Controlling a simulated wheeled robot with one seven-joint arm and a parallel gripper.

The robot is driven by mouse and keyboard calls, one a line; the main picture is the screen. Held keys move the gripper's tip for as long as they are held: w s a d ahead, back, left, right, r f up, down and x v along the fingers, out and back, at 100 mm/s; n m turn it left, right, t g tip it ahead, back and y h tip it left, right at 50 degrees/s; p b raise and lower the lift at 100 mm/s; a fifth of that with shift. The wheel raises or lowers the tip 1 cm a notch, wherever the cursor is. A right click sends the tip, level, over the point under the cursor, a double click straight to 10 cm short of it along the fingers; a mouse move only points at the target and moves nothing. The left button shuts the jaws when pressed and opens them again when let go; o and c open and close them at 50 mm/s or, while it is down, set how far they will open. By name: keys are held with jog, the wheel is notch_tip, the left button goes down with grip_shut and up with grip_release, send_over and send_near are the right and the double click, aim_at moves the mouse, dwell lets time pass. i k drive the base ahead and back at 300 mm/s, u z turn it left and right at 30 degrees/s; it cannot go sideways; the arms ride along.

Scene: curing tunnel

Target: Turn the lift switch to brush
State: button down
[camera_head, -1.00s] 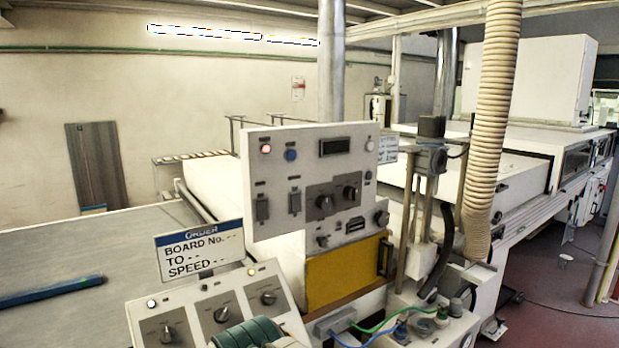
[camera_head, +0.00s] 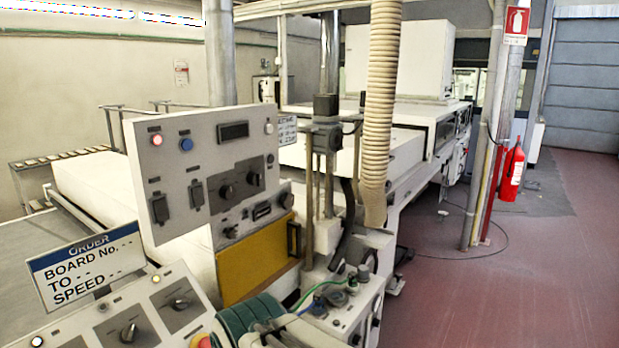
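No label reading lift or brush is legible, so I cannot tell which knob is the lift switch. The sloped front desk (camera_head: 150,285) carries rotary knobs on grey plates. One is a right knob (camera_head: 180,304) and one a middle knob (camera_head: 128,333); the plate further left is cut off by the bottom edge. The upright panel (camera_head: 150,215) has two more black rotary knobs (camera_head: 240,185) side by side. A green ribbed part with pale pieces, apparently the end of my arm, shows at the bottom centre, beside the desk's right end. Its fingertips cannot be made out.
An order sign (camera_head: 88,265) stands behind the desk. A yellow cover (camera_head: 258,262) and a small box with blue and green cables (camera_head: 345,310) lie right of the desk. A cream hose (camera_head: 383,100) hangs beyond. Red floor (camera_head: 520,270) is open at right; a fire extinguisher (camera_head: 511,172) stands there.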

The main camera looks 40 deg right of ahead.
aim_at(254, 179)
jog(key=z, duration=0.65)
jog(key=k, duration=1.2)
jog(key=z, duration=0.65)
jog(key=i, duration=1.8)
jog(key=u, duration=0.65)
jog(key=i, duration=0.3)
jog(key=u, duration=0.15)
